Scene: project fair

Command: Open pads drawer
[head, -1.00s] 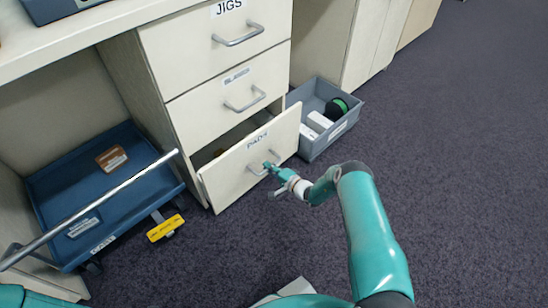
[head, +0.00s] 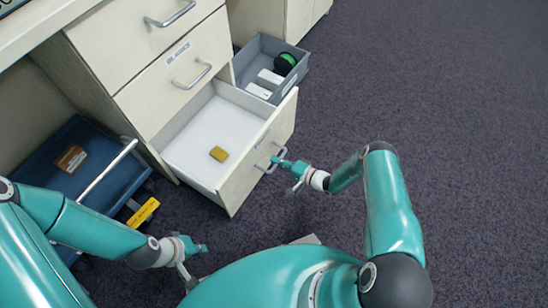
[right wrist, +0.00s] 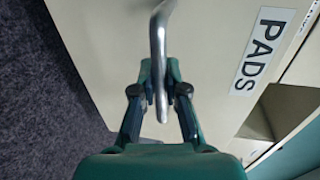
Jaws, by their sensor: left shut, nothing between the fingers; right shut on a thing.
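The pads drawer (head: 252,172) is the bottom drawer of a cream cabinet and stands well out, its white inside in view. My right gripper (head: 279,161) is shut on the drawer's metal handle (head: 262,167). In the right wrist view the fingers (right wrist: 153,95) close around the handle bar (right wrist: 158,45), beside the PADS label (right wrist: 263,48). My left gripper (head: 200,248) is shut and empty, low in front of the cabinet, left of the drawer.
A grey bin (head: 300,72) with a green-black roll and white boxes stands behind the drawer. A blue cart (head: 100,184) with a metal bar and a yellow tag (head: 143,212) is at the left. Dark carpet at the right is free.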

